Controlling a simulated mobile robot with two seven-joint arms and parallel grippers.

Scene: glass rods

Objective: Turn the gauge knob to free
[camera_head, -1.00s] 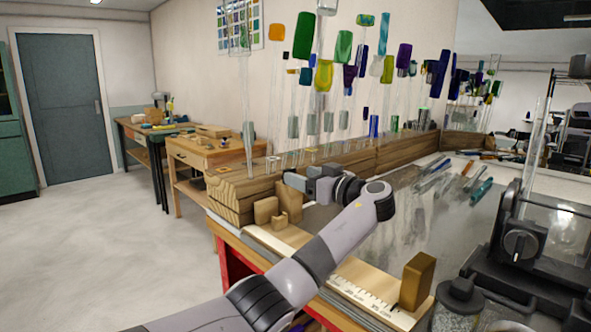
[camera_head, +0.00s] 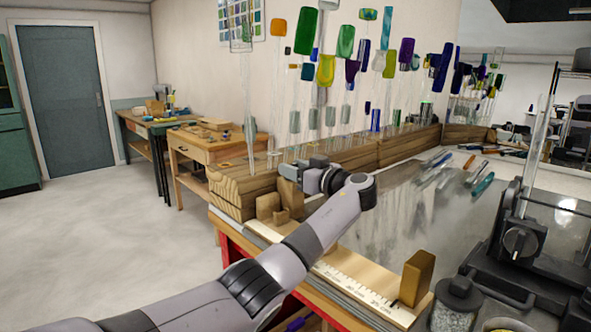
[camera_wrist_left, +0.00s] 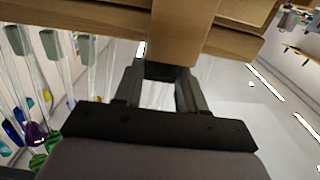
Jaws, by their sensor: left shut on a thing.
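My left gripper (camera_head: 290,172) is at the near end of the wooden rack, above the small wooden blocks. In the left wrist view its two fingers (camera_wrist_left: 160,85) are shut on a dark piece, the gauge knob (camera_wrist_left: 166,71), which sits against a wooden block (camera_wrist_left: 182,30). In the head view the knob is hidden by the gripper. The wooden gauge (camera_head: 340,272) with its printed scale runs along the bench's front edge, with an upright wooden block (camera_head: 417,278) at its near end. My right gripper is in no view.
Tall glass rods with coloured ends stand in the wooden rack (camera_head: 400,148) just behind the gripper. A black device with a dial (camera_head: 518,241) and a glass jar (camera_head: 458,300) stand at the right. The grey bench top (camera_head: 420,225) between is mostly clear.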

